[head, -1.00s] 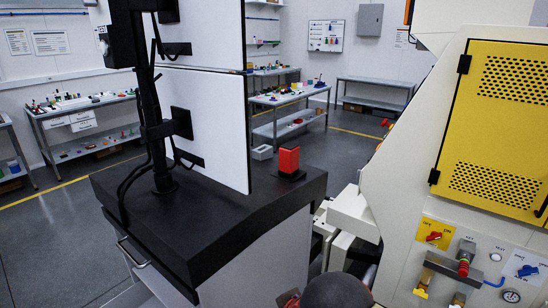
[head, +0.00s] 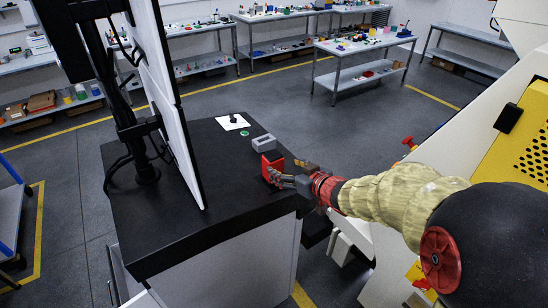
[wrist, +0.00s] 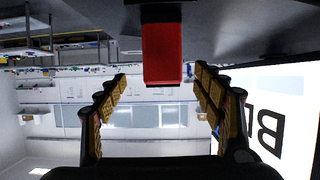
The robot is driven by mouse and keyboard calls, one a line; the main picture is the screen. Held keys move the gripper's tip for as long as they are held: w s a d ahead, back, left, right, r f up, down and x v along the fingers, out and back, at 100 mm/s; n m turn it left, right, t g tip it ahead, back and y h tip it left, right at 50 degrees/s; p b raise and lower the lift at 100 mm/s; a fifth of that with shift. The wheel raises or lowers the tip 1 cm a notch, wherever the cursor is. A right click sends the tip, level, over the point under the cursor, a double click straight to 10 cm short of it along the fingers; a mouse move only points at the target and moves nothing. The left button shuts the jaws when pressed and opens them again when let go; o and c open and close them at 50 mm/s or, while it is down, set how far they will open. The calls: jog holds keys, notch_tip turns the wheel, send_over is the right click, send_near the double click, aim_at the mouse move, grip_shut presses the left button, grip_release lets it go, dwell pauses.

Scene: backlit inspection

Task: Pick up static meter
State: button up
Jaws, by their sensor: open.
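A red upright block, which I take to be the static meter (head: 267,162), stands near the right edge of the black counter top (head: 215,230). My gripper (head: 277,177) is beside it on its right, partly overlapping it in the head view. In the wrist view, which is upside down, the red meter (wrist: 162,55) hangs in from the top, in line with the gap between the two spread fingers of my gripper (wrist: 160,74). The fingers are open, with clear space on both sides of the meter. Contact is not visible.
A grey box (head: 263,142) is just behind the meter. Further back lie a small green disc (head: 245,133) and a white card (head: 228,122) with a dark object. A white upright panel (head: 178,125) stands left. The yellow-doored machine (head: 530,140) is at right.

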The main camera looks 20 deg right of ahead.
aim_at(273, 162)
jog(key=shift+w+a+f, duration=0.1)
jog(key=shift+w+a, duration=0.1)
jog(key=shift+a, duration=0.05)
jog(key=x, duration=0.3)
jog(key=b+x, duration=0.1)
jog(key=x, duration=0.3)
jog(key=shift+w+a, duration=0.1)
jog(key=shift+w, duration=0.2)
jog(key=shift+c, duration=1.2)
jog(key=c, duration=1.1)
jog(key=shift+r, duration=0.2)
jog(key=shift+c, duration=0.5)
